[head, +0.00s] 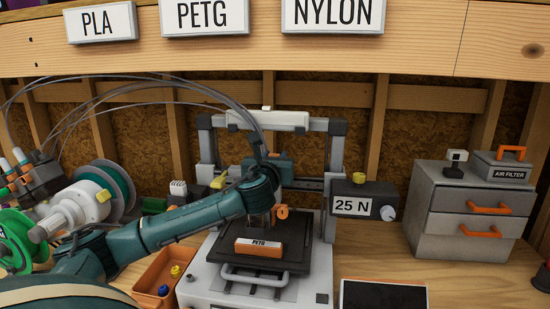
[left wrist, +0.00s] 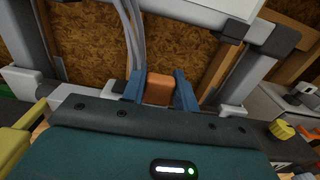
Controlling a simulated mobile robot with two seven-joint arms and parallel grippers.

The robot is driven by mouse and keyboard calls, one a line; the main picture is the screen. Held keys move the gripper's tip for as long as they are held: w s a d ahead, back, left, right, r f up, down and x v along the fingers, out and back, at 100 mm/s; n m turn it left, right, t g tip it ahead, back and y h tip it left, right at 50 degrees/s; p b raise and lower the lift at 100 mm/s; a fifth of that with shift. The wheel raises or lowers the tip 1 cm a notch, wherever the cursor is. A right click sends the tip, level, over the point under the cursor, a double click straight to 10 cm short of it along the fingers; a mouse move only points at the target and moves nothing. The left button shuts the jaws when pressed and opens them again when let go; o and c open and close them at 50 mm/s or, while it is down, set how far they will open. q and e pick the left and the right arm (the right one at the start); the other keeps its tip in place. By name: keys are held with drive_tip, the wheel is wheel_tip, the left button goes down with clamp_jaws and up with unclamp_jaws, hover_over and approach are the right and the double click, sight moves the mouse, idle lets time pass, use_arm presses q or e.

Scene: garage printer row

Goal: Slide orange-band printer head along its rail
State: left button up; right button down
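The printer (head: 328,150) stands mid-table, with a grey frame, a dark cross rail (head: 305,184) and a dark bed. My left arm reaches in front of it and hides much of the rail and the head. My left gripper (head: 262,220) is over the bed, low in the frame. A small orange part (head: 281,211) shows just right of its fingers. In the left wrist view, an orange block (left wrist: 160,89) sits between the two blue fingertips of my left gripper (left wrist: 160,80). It fills the gap, but contact cannot be told. My right gripper is out of view.
An orange-and-white PETG block (head: 258,247) lies on the bed. A 25 N box (head: 352,205) stands right of the frame. An orange tray (head: 160,280) and spools (head: 105,190) are at left. A grey drawer cabinet (head: 465,215) is at right.

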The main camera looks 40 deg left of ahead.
use_arm(q)
drive_tip(key=o, duration=0.4)
drive_tip(key=shift+s, duration=0.1)
drive_tip(key=b+v, duration=0.2)
drive_tip(key=v, duration=1.1)
drive_tip(key=shift+d+b, duration=0.1)
drive_tip(key=shift+b, duration=0.3)
